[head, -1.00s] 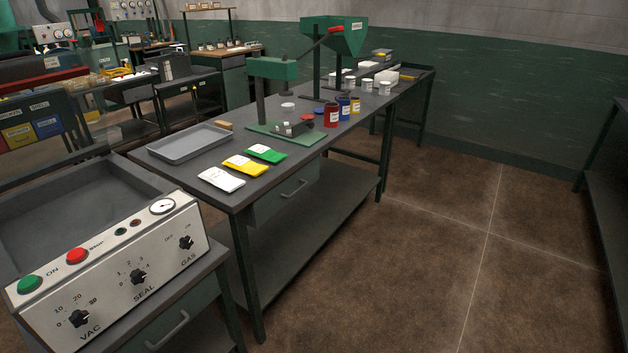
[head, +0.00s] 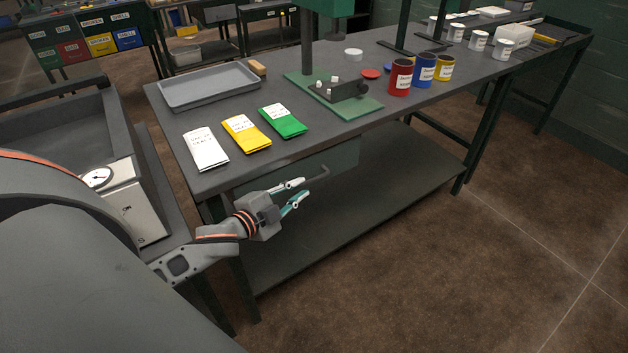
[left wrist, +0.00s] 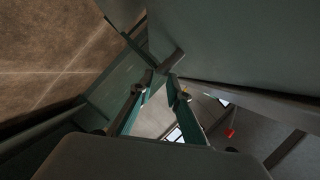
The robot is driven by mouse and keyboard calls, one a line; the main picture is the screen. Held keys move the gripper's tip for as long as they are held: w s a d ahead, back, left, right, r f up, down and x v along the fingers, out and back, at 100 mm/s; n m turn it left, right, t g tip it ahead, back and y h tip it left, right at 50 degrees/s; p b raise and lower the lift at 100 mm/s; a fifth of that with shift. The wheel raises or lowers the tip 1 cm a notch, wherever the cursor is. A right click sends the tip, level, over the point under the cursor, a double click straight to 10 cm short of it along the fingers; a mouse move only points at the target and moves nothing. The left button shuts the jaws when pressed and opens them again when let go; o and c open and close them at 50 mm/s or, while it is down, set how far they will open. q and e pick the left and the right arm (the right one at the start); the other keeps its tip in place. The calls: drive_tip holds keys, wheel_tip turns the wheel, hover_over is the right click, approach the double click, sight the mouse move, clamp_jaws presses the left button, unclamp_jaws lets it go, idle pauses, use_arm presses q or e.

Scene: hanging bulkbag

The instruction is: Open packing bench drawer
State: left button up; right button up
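The packing bench (head: 262,112) has a dark green drawer (head: 338,160) under its top, near its left end. The drawer looks closed, though my gripper hides part of its front. A dark bar handle (head: 318,174) shows just beyond my fingertips. My left gripper (head: 300,192) is in front of the drawer with its fingers apart and nothing visibly held. In the left wrist view the handle (left wrist: 170,62) shows just ahead of the spread fingertips (left wrist: 162,82). I cannot tell whether a fingertip touches it. My right gripper is in neither view.
White, yellow and green packets (head: 245,133), a grey tray (head: 210,88) and coloured cans (head: 424,70) are on the bench top. A lower shelf (head: 350,205) runs beneath the drawer. The sealing machine (head: 105,190) stands at left. Floor at right is clear.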

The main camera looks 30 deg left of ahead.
sight(306, 185)
use_arm(q)
drive_tip(key=shift+b+x, duration=0.35)
drive_tip(key=shift+x, duration=2.4)
drive_tip(key=shift+f, duration=0.1)
clamp_jaws()
